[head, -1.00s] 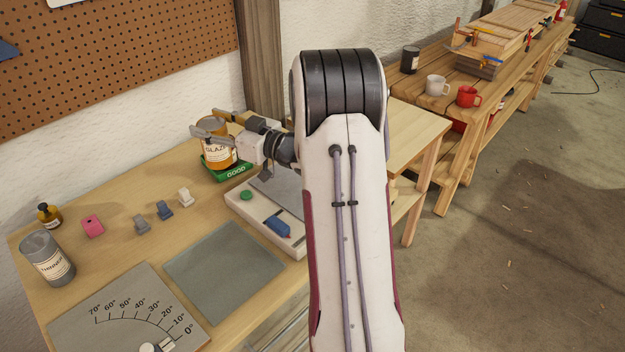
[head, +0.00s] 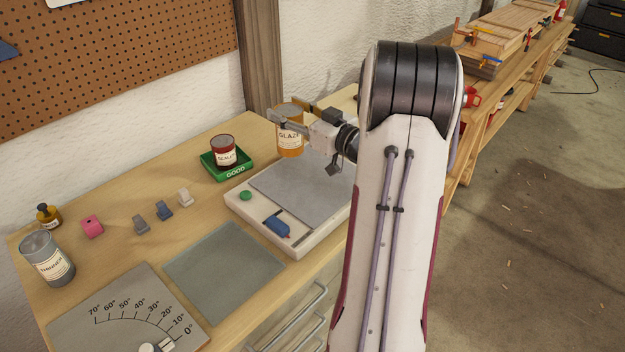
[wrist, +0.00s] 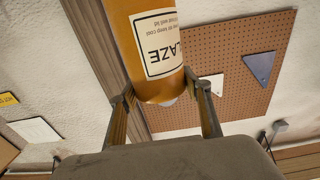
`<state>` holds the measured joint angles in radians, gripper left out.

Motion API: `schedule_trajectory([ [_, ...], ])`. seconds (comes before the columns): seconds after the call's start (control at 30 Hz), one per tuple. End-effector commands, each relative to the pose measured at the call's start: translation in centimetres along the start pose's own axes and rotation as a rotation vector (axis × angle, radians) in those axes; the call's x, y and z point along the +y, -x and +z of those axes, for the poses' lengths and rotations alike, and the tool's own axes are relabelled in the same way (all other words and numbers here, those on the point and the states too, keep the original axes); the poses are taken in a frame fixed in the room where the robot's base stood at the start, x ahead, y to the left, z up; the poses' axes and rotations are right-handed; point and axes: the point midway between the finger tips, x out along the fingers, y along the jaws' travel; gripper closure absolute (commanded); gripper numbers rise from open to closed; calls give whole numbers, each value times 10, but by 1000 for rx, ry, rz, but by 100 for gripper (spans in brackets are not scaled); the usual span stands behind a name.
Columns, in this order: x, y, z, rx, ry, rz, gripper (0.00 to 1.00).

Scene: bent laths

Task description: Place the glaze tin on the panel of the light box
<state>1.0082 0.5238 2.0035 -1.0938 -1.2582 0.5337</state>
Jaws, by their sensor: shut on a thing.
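The glaze tin (head: 291,142) is orange with a pale label. It is upright in my gripper (head: 292,116), whose fingers are around its upper part. The wrist view also shows the tin (wrist: 150,45) between the two fingers (wrist: 165,92). The light box (head: 240,212) is a low white box with a grey panel (head: 295,190) on top, bare where it shows. In the head view the tin's base appears at the panel's far edge; its height above it is hard to tell. My arm hides the panel's right end.
A dark red sealer tin (head: 224,150) stands in a green tray (head: 222,170) left of the light box. A green button (head: 246,196) and a blue object (head: 277,228) are on the box's front strip. A thinner tin (head: 47,260) and small blocks are farther left.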

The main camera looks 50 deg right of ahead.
Motion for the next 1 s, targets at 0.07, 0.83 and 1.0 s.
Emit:
schedule_trajectory([
  [0.07,0,0,-1,2,1,0,100],
  [0.83,0,0,55,2,-1,0,100],
  [1.0,0,-1,62,3,2,0,100],
])
